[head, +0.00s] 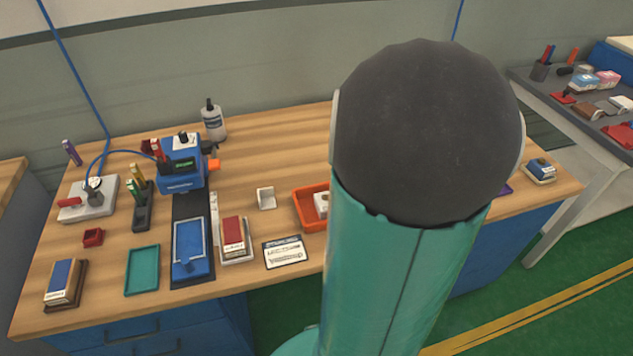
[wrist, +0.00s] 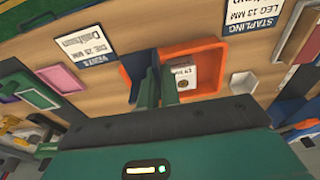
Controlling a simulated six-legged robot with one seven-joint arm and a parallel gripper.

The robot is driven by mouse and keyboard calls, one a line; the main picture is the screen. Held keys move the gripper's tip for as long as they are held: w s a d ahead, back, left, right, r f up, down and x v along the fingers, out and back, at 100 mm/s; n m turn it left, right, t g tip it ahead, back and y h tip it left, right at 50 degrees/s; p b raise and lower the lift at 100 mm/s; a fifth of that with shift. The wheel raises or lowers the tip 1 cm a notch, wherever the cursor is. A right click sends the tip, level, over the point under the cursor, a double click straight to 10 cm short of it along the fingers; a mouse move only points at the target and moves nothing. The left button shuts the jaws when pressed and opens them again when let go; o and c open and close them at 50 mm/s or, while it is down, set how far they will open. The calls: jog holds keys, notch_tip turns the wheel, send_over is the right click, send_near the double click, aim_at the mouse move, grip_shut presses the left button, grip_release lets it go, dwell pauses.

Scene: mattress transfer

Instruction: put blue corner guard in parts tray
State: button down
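A dark blue angled piece, which looks like the blue corner guard (wrist: 132,68), stands on the wood table beside the orange tray (wrist: 218,56) in the wrist view. My gripper (wrist: 158,76) reaches down there, its two fingers a little apart. The left finger overlaps the blue piece in the picture; I cannot tell whether they touch. The right finger is at the tray's near-left side. In the head view the orange tray (head: 303,209) is partly hidden by my arm, and the blue piece and gripper are hidden. I cannot tell for sure which tray is the parts tray.
A white box (wrist: 181,73) sits in the orange tray. A white corner piece (head: 265,198) and a red one (head: 93,237) are on the table (head: 265,138). A flat teal tray (head: 142,270) lies at the front left. A label card (head: 285,253) lies near the front edge.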

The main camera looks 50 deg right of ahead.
jog(key=w+d+f, duration=0.1)
jog(key=f, duration=0.1)
jog(key=w+d+f, duration=0.1)
jog(key=w+f, duration=0.1)
jog(key=w+d+f, duration=0.2)
jog(key=f, duration=0.1)
jog(key=shift+w+d, duration=0.1)
jog(key=shift+f, duration=1.3)
jog(key=shift+f, duration=0.35)
jog(key=c, duration=1.9)
grip_release()
jog(key=shift+a+f, duration=0.1)
jog(key=shift+a, duration=0.1)
